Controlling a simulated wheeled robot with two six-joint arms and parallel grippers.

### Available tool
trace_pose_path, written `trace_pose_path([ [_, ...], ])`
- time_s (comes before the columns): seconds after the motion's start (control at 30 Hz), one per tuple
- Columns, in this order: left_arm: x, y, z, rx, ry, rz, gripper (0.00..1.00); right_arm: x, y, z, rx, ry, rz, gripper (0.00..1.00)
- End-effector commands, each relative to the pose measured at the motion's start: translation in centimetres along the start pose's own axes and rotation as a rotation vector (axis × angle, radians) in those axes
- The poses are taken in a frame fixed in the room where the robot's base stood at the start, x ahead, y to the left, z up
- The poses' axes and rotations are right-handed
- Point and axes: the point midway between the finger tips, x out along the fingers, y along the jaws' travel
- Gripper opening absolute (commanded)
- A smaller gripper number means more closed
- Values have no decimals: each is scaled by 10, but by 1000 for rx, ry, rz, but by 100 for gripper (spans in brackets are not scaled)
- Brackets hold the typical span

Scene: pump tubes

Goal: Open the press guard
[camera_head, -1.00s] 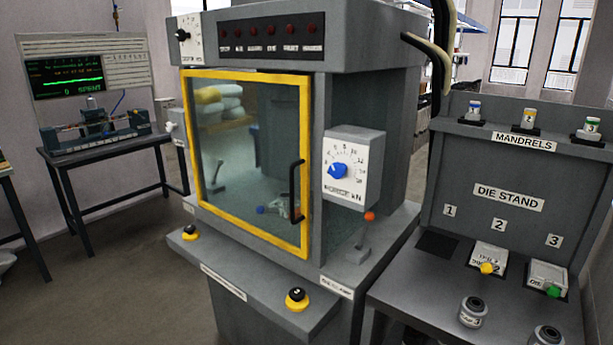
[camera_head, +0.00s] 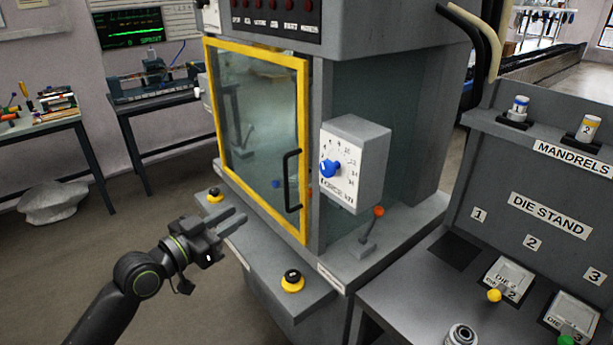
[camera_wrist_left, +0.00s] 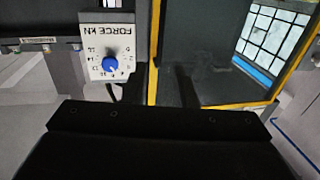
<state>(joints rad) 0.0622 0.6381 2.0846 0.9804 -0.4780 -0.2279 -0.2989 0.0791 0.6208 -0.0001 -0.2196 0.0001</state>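The press guard (camera_head: 303,120) is a clear panel in a yellow frame on the front of the grey press, and it looks closed. Its black upright handle (camera_head: 290,182) is on the right side of the panel. My left gripper (camera_head: 238,217) is in front of the guard, low and left of the handle, touching nothing that I can see. In the left wrist view the picture is upside down; my two dark fingers (camera_wrist_left: 163,85) stand apart with nothing clear between them, and the guard's yellow frame (camera_wrist_left: 154,45) shows beyond. My right gripper is not in view.
A force dial box (camera_head: 357,165) juts out right of the guard, with an orange-knobbed lever (camera_head: 371,230) below. Black buttons on yellow bases (camera_head: 292,281) sit on the front ledge. The die stand (camera_head: 540,215) is at the right. Open floor lies left of the press.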

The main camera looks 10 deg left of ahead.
Motion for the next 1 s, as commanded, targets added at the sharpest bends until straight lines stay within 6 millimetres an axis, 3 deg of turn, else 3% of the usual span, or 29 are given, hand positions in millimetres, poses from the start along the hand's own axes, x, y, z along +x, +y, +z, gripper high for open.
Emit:
trace_pose_path([
  [0.27,28,2,-4,-4,8,3,25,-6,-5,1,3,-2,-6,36],
  [0.7,112,2,-4,-5,4,3,25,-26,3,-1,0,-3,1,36],
  [1.0,156,1,-3,-2,3,2,25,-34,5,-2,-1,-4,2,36],
])
